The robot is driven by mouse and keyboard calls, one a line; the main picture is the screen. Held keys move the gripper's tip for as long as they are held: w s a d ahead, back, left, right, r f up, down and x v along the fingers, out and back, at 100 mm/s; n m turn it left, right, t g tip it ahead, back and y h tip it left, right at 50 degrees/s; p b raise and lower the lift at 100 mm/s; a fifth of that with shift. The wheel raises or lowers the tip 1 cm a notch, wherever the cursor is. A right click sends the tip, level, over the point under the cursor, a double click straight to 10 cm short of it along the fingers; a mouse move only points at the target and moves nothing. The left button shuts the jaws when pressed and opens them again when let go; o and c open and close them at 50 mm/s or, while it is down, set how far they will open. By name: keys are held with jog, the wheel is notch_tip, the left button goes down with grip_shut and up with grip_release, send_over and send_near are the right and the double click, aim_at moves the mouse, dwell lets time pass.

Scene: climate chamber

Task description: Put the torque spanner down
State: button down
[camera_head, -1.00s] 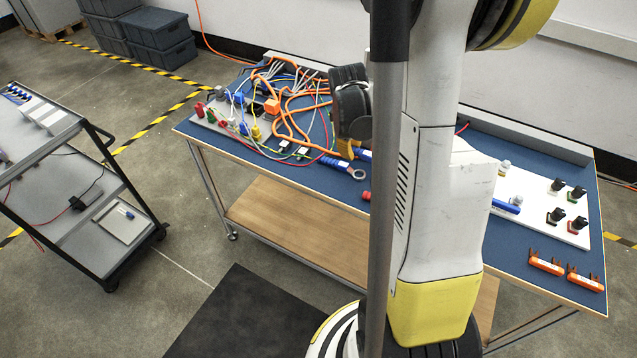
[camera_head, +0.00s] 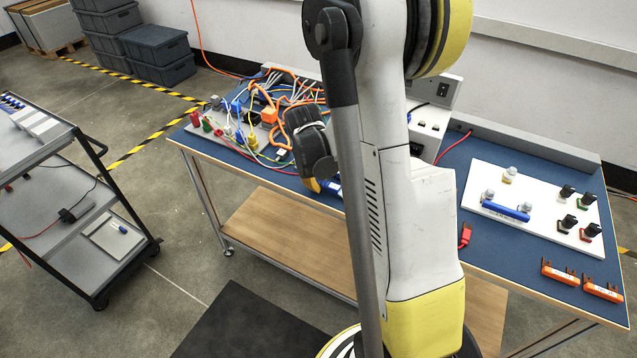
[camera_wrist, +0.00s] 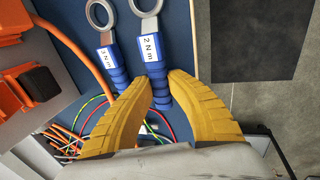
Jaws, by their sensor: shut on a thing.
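My gripper (camera_wrist: 160,78) has two yellow fingers shut on the blue handle of a torque spanner labelled 2 Nm (camera_wrist: 154,58). Its grey ring end points away from the gripper, over the blue bench top. I cannot tell whether it touches the surface. A second blue torque spanner, labelled 3 Nm (camera_wrist: 108,56), lies beside it on the left, nearly parallel. In the head view a yellow finger of my gripper (camera_head: 312,185) shows at the bench's front part, with a bit of blue handle (camera_head: 333,186) by it. My arm hides the rest.
The blue bench (camera_head: 455,165) has tangled cables and orange connectors (camera_head: 269,115) at the left. A white board (camera_head: 540,208) with a blue bar and knobs lies at the right, with orange clips (camera_head: 560,274) in front. A grey trolley (camera_head: 85,210) stands left.

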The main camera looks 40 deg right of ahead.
jog(key=shift+f, duration=0.1)
jog(key=c, duration=1.7)
grip_release()
jog(key=shift+f, duration=0.1)
jog(key=shift+c, duration=0.2)
jog(key=o, duration=0.3)
jog(key=shift+o, duration=0.2)
jog(key=p+v, duration=0.5)
jog(key=v, duration=0.7)
jog(key=s+a+r+m+t+y, duration=0.1)
jog(key=s+a+r+t, duration=0.1)
jog(key=s+a+r, duration=0.2)
jog(key=s+a+r+m+t+y, duration=0.1)
jog(key=s+a+r, duration=0.3)
jog(key=a, duration=0.5)
jog(key=s+a+r+m+t+y, duration=0.1)
jog(key=s+a+r+m+t, duration=0.1)
jog(key=s+a+r, duration=0.2)
jog(key=a+r, duration=0.1)
jog(key=a, duration=0.2)
jog(key=shift+t, duration=0.4)
